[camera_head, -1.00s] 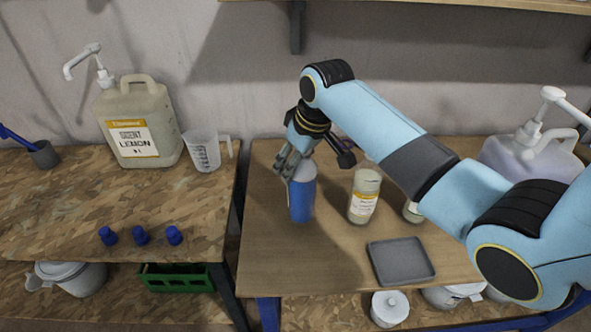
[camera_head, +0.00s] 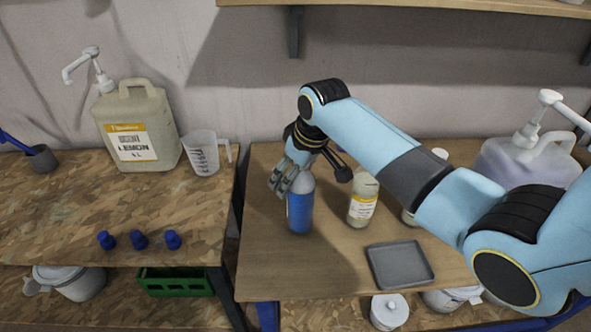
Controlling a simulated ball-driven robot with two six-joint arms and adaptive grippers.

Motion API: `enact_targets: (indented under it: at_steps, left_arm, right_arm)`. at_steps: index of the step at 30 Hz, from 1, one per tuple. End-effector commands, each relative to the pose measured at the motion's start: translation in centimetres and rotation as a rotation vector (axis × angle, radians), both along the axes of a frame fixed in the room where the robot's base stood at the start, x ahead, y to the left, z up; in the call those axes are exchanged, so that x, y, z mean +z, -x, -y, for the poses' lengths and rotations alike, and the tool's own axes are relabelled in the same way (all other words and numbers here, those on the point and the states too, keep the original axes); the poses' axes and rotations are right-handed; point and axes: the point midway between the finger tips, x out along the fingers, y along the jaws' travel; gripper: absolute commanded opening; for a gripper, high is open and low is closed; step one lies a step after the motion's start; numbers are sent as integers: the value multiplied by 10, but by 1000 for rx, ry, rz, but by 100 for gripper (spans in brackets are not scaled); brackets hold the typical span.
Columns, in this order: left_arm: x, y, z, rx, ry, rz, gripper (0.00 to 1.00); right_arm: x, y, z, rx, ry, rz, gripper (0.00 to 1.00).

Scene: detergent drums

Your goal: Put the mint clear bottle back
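A clear bottle with blue liquid (camera_head: 299,213) stands upright on the right-hand bench. I see no readable label on it, so I cannot confirm that it is the mint bottle. My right gripper (camera_head: 285,180) reaches down from the upper right, with its grey fingers at the upper left of this bottle, overlapping its shoulder. The bottle's neck is hidden, and I cannot tell whether the fingers grip it or only lie beside it. A cream bottle with a yellow-and-white label (camera_head: 361,208) stands to the right, partly behind my arm. My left gripper is out of view.
A grey tray (camera_head: 400,265) lies near the bench's front. Another bottle (camera_head: 408,217) is mostly behind my arm. A lilac pump jug (camera_head: 528,163) stands far right. The left bench holds a lemon drum (camera_head: 140,131), measuring jug (camera_head: 202,153) and three blue caps (camera_head: 139,240).

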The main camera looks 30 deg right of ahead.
Motion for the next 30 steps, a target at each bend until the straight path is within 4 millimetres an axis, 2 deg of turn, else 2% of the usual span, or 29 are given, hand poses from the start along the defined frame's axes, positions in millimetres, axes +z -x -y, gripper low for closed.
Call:
enact_targets:
  at_steps: [5, 12, 18, 22, 30]
  left_arm:
    - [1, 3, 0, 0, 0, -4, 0]
    - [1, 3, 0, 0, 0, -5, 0]
    - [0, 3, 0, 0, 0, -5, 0]
    - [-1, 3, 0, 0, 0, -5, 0]
    - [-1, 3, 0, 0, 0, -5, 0]
  right_arm:
    - [17, 5, 1, 1, 1, 2, 81]
    - [68, 22, 4, 1, 2, 5, 81]
    - [102, 34, 5, -1, 1, 3, 81]
    - [113, 38, 6, 1, 1, 1, 81]
    - [115, 39, 6, 0, 0, 0, 81]
